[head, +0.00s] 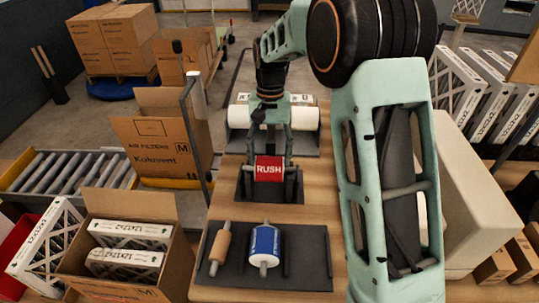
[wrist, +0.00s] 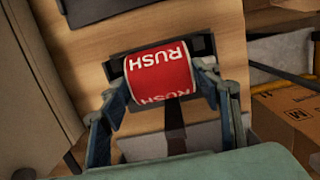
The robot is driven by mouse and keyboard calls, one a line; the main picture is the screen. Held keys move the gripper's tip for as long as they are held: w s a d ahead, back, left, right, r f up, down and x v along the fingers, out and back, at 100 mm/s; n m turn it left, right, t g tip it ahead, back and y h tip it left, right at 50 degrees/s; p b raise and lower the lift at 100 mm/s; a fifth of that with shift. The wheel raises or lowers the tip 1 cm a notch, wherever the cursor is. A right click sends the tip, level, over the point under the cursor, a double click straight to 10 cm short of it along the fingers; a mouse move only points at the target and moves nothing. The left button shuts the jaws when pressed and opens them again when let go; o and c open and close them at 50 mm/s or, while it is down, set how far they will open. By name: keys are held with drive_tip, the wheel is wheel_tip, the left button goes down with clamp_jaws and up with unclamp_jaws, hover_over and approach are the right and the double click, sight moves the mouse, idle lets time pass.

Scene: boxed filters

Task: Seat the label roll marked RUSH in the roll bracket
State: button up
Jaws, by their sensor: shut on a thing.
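The red label roll marked RUSH (head: 269,169) is between the fingers of my gripper (head: 271,158), which is shut on it from its two ends. In the head view the roll is level, at the dark roll bracket (head: 268,196), between or just above its uprights. I cannot tell whether it rests in them. In the wrist view the red roll (wrist: 160,72) also shows between the two fingertips (wrist: 160,84), with part of the dark bracket (wrist: 203,45) behind it.
A dark tray (head: 305,262) nearer on the bench holds a blue roll (head: 264,240) and a brown roll (head: 220,246). A large white roll (head: 238,116) lies behind the bracket. An open box of filters (head: 168,283) stands left of the bench. A roller conveyor (head: 70,171) is further left.

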drive_tip(key=shift+f+b, duration=0.75)
drive_tip(key=shift+f, duration=0.55)
drive_tip(key=o, duration=1.6)
drive_tip(key=shift+o, duration=0.2)
wheel_tip(320, 180, up, 12)
drive_tip(key=w, duration=0.1)
drive_tip(key=shift+w, duration=0.4)
drive_tip(key=shift+d, duration=0.1)
